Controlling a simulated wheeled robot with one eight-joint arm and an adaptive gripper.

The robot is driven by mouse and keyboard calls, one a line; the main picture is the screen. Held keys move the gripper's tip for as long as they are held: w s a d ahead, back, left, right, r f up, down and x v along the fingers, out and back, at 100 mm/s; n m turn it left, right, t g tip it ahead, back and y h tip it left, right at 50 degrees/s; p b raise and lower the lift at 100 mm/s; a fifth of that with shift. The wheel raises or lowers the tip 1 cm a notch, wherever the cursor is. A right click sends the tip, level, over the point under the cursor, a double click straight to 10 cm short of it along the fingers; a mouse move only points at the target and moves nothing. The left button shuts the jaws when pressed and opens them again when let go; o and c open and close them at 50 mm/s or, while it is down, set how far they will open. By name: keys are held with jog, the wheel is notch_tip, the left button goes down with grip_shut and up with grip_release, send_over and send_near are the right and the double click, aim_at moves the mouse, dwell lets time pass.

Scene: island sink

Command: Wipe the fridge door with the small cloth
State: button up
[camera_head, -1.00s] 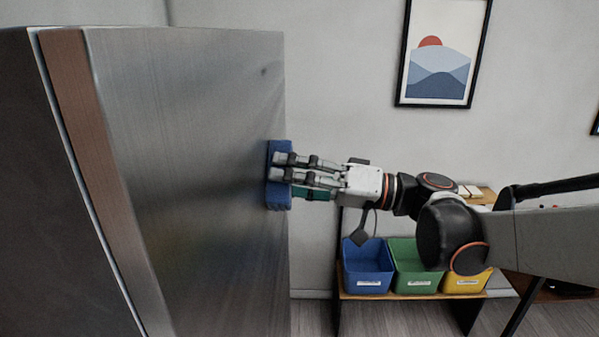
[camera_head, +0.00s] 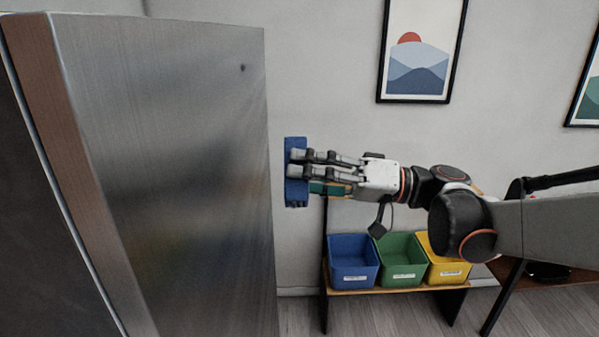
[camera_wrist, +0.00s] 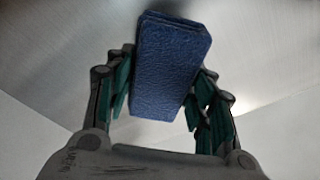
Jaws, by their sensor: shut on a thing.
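The small cloth (camera_head: 295,190) is a blue, folded pad held upright at the tips of my gripper (camera_head: 303,165). My gripper is shut on it. In the wrist view the blue cloth (camera_wrist: 168,68) sits between the green-lined fingers of my gripper (camera_wrist: 160,95), tilted a little. The fridge door (camera_head: 185,160) is a tall brushed-metal panel on the left of the head view, with a small dark spot near its upper right. In the head view the cloth shows just right of the door's right edge, with a narrow strip of wall visible between them.
A low shelf (camera_head: 390,290) stands below my arm, carrying a blue bin (camera_head: 352,262), a green bin (camera_head: 400,262) and a yellow bin (camera_head: 447,270). A framed picture (camera_head: 420,75) hangs on the pale wall.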

jog(key=shift+w+d, duration=0.1)
jog(key=shift+d, duration=1.35)
